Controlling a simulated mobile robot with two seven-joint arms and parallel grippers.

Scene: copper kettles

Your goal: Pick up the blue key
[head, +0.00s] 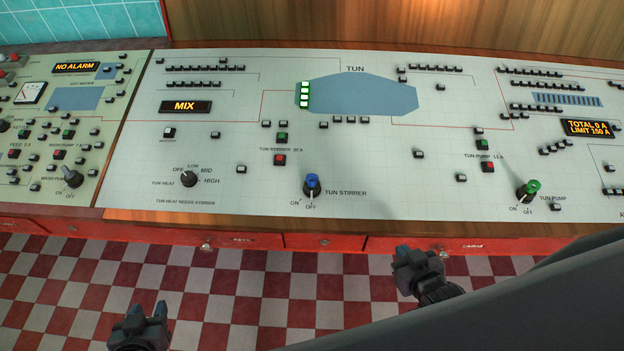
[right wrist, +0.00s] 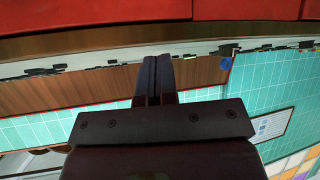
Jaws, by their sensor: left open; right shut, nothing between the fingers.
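The blue key (head: 312,185) stands in the TUN STIRRER switch on the white console panel, above the ON and OFF marks. My left gripper (head: 146,309) is open and empty over the checkered floor, below and left of the key and in front of the console. My right gripper (head: 408,258) is below and right of the key, near the console's red front. In the right wrist view its fingers (right wrist: 158,80) are shut with nothing between them. A small blue spot (right wrist: 226,66) shows right of the fingers there; I cannot tell if it is the key.
A green key (head: 533,188) stands in the TUN PUMP switch at the right. A black TUN HEAT knob (head: 189,179) is left of the blue key. Red drawers (head: 330,242) run along the console front. The panel around the blue key is mostly bare.

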